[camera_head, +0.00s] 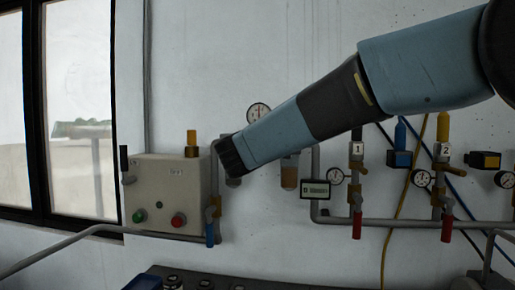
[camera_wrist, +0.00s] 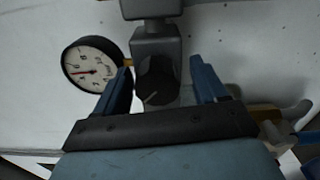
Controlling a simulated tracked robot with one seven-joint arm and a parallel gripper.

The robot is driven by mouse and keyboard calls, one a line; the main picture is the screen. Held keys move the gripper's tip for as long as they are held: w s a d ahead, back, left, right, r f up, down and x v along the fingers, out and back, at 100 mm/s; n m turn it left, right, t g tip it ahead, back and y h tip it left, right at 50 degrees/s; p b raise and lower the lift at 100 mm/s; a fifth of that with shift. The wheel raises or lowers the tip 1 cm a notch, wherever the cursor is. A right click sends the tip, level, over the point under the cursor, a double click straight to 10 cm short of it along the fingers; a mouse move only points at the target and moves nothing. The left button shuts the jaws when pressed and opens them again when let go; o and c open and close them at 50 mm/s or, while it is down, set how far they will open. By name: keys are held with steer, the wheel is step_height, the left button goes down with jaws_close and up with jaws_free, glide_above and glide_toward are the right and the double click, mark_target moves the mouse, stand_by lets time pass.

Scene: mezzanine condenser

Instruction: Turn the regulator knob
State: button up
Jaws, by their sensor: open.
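The regulator knob (camera_wrist: 156,82) is black and round with a pale pointer line, and sits under a grey regulator body (camera_wrist: 157,46) in the wrist view. My gripper (camera_wrist: 160,70) is open, with one blue finger on each side of the knob. A gap shows between the knob and the right finger; the left finger is closer, and I cannot tell whether it touches. A round white gauge (camera_wrist: 92,65) with a red needle is left of the regulator. In the head view my arm's dark end covers most of the regulator and the knob; the gauge (camera_head: 258,113) shows above it.
A beige control box (camera_head: 165,190) with green and red buttons is left of my arm's end. Pipes with red-handled valves (camera_head: 357,225), a small display (camera_head: 315,190) and more gauges are to the right. A yellow hose (camera_head: 402,205) hangs on the wall.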

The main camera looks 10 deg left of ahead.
steer(key=s+a, duration=0.1)
steer(key=s, duration=1.2)
steer(key=shift+s, duration=0.35)
steer(key=shift+a, duration=0.1)
step_height(320, 180, down, 6)
steer(key=r+n+t+y, duration=0.1)
steer(key=n+t, duration=0.3)
steer(key=n, duration=1.5)
steer(key=x, duration=1.3)
steer(key=shift+w+d+n, duration=0.25)
steer(key=shift+d+n, duration=0.05)
steer(key=shift+r, duration=0.1)
steer(key=c, duration=1)
